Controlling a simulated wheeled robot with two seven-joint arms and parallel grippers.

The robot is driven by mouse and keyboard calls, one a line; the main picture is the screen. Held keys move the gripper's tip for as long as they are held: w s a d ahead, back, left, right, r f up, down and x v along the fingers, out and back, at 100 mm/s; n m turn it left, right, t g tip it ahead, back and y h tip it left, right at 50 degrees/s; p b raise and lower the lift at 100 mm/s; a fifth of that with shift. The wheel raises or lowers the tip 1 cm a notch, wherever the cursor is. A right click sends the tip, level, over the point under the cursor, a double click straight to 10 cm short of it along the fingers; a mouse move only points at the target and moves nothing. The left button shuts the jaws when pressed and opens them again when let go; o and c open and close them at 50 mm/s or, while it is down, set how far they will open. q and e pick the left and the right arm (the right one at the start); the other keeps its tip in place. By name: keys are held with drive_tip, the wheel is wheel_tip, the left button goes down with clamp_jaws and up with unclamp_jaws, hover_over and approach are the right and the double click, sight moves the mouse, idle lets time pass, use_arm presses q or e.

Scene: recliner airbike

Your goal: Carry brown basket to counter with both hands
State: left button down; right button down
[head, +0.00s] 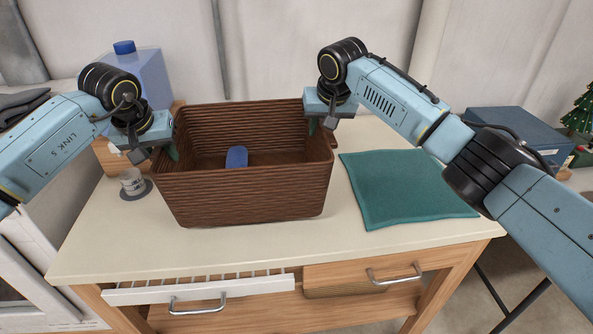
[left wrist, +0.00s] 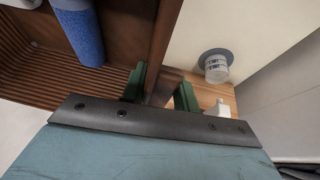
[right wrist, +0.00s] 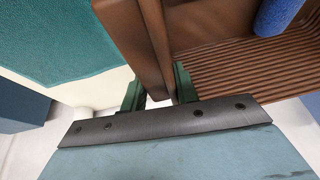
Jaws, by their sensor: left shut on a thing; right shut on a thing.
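The brown basket (head: 245,195) is ribbed, open-topped and roughly level over the left-middle of the cream-topped counter (head: 390,245). I cannot tell whether its bottom touches the top. A blue cylinder-like thing (head: 237,157) lies inside it. My left gripper (head: 172,150) is shut on the basket's left wall; in the left wrist view the wall runs between its green fingers (left wrist: 160,90). My right gripper (head: 314,123) is shut on the right wall near the far corner; the right wrist view shows the wall between its fingers (right wrist: 158,88).
A cup (head: 132,180) on a dark coaster stands close left of the basket. A teal cloth (head: 405,187) lies flat at right. A blue jug (head: 148,75) is behind left, a blue box (head: 520,130) far right. A white rack (head: 200,288) juts at the front. Counter space in front is clear.

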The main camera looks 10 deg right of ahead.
use_arm(q)
drive_tip(key=shift+s+a, duration=0.1)
drive_tip(key=shift+a, duration=0.25)
use_arm(e)
drive_tip(key=shift+w+a, duration=0.1)
drive_tip(key=shift+a, duration=0.2)
use_arm(q)
drive_tip(key=shift+d, duration=0.1)
drive_tip(key=shift+f, duration=0.1)
use_arm(e)
drive_tip(key=shift+f, duration=0.15)
